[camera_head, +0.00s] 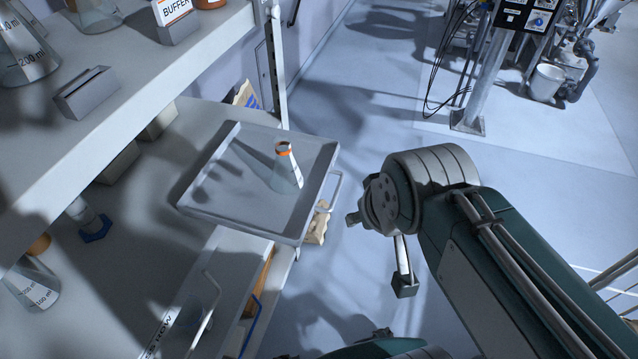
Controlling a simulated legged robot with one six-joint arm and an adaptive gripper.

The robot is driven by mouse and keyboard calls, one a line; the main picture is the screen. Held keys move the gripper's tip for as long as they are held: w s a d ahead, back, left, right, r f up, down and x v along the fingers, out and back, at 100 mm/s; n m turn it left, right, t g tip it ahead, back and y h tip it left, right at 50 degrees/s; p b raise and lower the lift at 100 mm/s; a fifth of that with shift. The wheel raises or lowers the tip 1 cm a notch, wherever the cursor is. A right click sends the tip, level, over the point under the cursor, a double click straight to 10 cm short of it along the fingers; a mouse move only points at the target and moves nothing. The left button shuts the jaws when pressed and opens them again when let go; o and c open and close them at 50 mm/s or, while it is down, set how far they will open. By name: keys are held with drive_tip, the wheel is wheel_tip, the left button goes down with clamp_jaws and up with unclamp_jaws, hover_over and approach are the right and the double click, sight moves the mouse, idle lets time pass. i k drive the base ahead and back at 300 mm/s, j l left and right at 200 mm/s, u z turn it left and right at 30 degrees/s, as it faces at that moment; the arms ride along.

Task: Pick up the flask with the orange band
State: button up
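The flask with the orange band (287,172) is a clear conical flask with an orange ring around its neck. It stands upright on a grey tray (233,207), right of the tray's middle. My gripper (379,250) is to the right of the tray and apart from the flask. Its two finger parts show spread apart, with nothing seen between them. The gripper's palm is partly hidden behind my wrist.
A shelf (140,85) with flasks, a BUFFER label (173,10) and a grey holder (86,93) overhangs the left. Another flask (32,283) stands lower left. A metal post (480,80) and a bucket (546,82) are far right. Open floor lies behind my arm.

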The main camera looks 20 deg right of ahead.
sight(286, 178)
drive_tip(key=i+l, duration=0.2)
drive_tip(key=l, duration=0.15)
drive_tip(key=i+l+u, duration=0.1)
drive_tip(key=l, duration=0.25)
drive_tip(key=i+l, duration=0.25)
drive_tip(key=l+u, duration=0.1)
drive_tip(key=u, duration=1.65)
